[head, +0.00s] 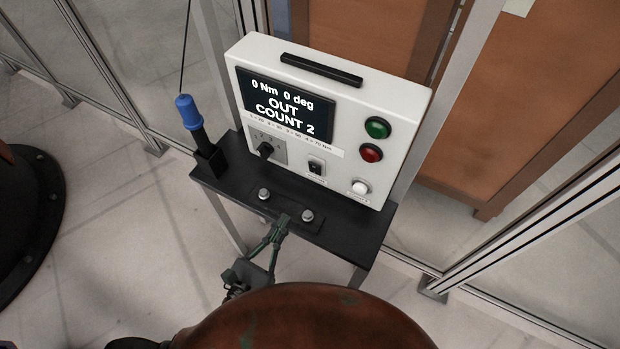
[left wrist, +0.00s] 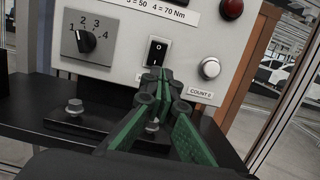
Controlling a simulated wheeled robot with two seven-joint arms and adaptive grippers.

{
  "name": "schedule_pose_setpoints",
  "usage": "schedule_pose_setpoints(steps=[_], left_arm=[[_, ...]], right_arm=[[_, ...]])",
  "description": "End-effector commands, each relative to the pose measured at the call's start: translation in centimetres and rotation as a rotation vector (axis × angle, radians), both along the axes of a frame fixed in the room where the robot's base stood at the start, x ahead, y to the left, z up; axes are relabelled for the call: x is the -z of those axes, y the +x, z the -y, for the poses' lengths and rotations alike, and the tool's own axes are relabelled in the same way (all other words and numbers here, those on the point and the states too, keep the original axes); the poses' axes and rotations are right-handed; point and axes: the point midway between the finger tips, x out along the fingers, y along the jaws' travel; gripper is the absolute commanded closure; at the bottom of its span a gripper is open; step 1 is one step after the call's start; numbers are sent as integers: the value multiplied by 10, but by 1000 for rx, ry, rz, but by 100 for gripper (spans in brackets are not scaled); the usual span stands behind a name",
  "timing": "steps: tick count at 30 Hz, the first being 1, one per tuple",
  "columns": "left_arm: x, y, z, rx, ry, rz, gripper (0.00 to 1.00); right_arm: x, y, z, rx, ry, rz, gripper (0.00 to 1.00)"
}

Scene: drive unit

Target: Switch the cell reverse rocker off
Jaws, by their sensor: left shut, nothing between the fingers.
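The black rocker (head: 316,167) sits low on the front of a white control box (head: 290,62), between a rotary knob and a white button. In the left wrist view the rocker (left wrist: 157,52) shows an O mark on its upper half; I cannot tell which side is pressed in. The label below it is partly covered and unreadable. My left gripper (head: 284,218) is shut and empty, its tips over the front of the black shelf. In the left wrist view its green-padded fingers (left wrist: 158,82) appear just below the rocker; contact is not visible. My right gripper is not in view.
The box carries a screen (head: 288,105) reading OUT COUNT 2, a rotary knob (head: 265,149), green (head: 378,128) and red (head: 371,153) buttons and a white button (head: 361,188). A blue-handled tool (head: 187,112) stands at the shelf's left. Two bolts (head: 264,194) (head: 307,215) stand up in front.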

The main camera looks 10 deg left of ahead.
Motion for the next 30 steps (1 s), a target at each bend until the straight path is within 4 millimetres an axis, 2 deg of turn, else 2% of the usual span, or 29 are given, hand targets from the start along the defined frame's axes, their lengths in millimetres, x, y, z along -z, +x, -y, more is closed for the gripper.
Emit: schedule_pose_setpoints(steps=[9, 14, 17, 24, 30], left_arm=[[-1, 0, 1, 2, 0, 1, 100], [-5, 8, 4, 1, 0, 3, 100], [-10, 21, 9, 0, -3, 4, 100], [-19, 66, 28, 1, -2, 6, 100], [-22, 101, 42, 1, -1, 4, 100]], right_arm=[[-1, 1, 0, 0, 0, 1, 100], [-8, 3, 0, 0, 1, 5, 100], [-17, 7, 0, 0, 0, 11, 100], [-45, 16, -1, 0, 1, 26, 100], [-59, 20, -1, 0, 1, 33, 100]])
